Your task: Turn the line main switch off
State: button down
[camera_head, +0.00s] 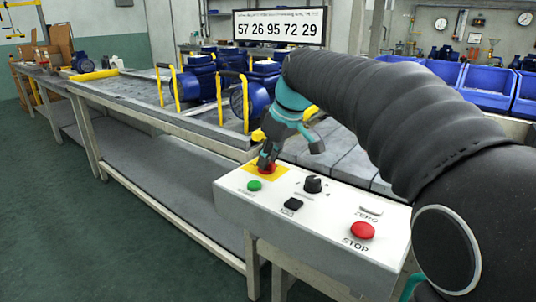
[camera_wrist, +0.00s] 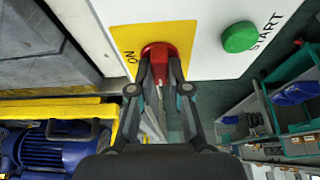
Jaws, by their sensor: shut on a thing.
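The line main switch is a red rotary handle (camera_wrist: 157,50) on a yellow plate (camera_wrist: 124,38). An "ON" mark is on the plate beside the handle in the wrist view. In the head view the red handle (camera_head: 270,169) shows only partly at the far left end of the white control panel (camera_head: 330,232), above its yellow plate (camera_head: 250,168). My gripper (camera_head: 266,160) reaches down to it from above. In the wrist view my gripper (camera_wrist: 160,76) has its two fingers shut on the handle, one on each side. The fingers hide part of the handle.
The panel also has a green START button (camera_head: 254,185), a black knob (camera_head: 313,184), a black switch (camera_head: 293,204), a ZERO button (camera_head: 371,210) and a red STOP button (camera_head: 362,230). Blue pumps (camera_head: 250,99) with yellow handles stand on the line behind.

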jog(key=shift+n, duration=0.3)
jog(key=c, duration=1.1)
grip_release()
jog(key=shift+r, duration=0.1)
jog(key=v, duration=1.1)
jog(key=shift+d+r, duration=0.25)
jog(key=shift+r, duration=0.1)
